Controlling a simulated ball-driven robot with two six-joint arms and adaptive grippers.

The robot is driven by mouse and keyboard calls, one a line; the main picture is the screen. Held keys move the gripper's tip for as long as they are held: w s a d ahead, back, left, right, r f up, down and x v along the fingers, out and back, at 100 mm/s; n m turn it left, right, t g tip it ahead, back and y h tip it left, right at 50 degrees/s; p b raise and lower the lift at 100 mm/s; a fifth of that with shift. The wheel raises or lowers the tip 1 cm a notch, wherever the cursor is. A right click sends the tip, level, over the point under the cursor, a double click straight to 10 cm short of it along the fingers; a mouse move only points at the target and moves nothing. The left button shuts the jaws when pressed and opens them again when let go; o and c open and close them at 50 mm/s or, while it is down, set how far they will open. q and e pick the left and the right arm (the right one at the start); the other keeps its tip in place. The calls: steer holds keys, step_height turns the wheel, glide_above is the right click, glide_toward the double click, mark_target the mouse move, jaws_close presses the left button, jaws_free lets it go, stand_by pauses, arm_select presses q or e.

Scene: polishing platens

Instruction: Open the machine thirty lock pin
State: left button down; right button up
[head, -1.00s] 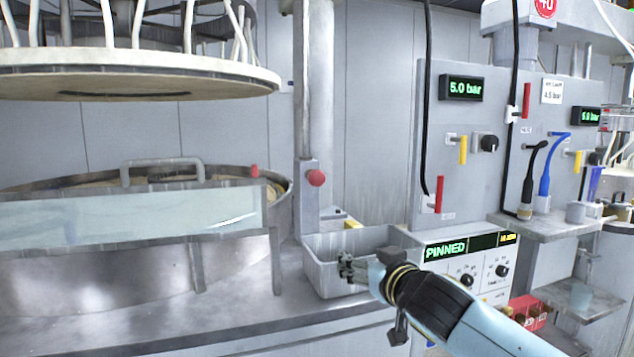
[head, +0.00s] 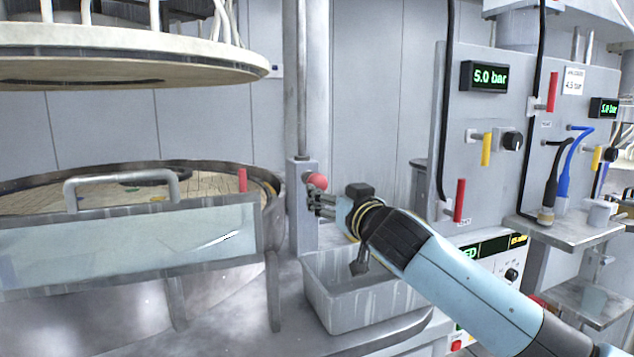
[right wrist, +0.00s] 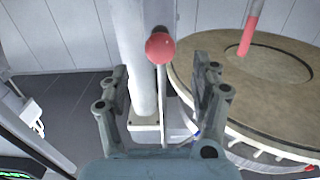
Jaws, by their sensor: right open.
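The lock pin shows as a red ball knob (head: 317,181) on a grey box at the foot of the vertical post (head: 303,90). In the right wrist view the red knob (right wrist: 159,47) sits on a thin rod, centred left to right between my fingers and just ahead of their tips. My right gripper (head: 318,203) is just below and in front of the knob, and the right wrist view shows its fingers (right wrist: 162,84) spread and empty. I cannot tell whether it touches the knob. My left gripper is not in view.
A grey bin (head: 360,300) lies below my right arm. The round platen (head: 210,185) with a clear guard (head: 130,240) and a red handle (head: 242,181) is to the left. A valve panel (head: 490,130) stands right. The status display (head: 492,246) is partly hidden by my arm.

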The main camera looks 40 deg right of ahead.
mark_target(318, 186)
steer(key=p+x, duration=0.1)
steer(key=x, duration=0.5)
steer(key=shift+w, duration=0.35)
steer(key=shift+w+d, duration=0.1)
steer(key=shift+w, duration=0.4)
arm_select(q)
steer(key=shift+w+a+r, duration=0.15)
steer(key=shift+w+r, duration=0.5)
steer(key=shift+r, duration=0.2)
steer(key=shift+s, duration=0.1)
arm_select(e)
steer(key=c, duration=0.7)
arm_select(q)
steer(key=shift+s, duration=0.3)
arm_select(e)
jaws_close()
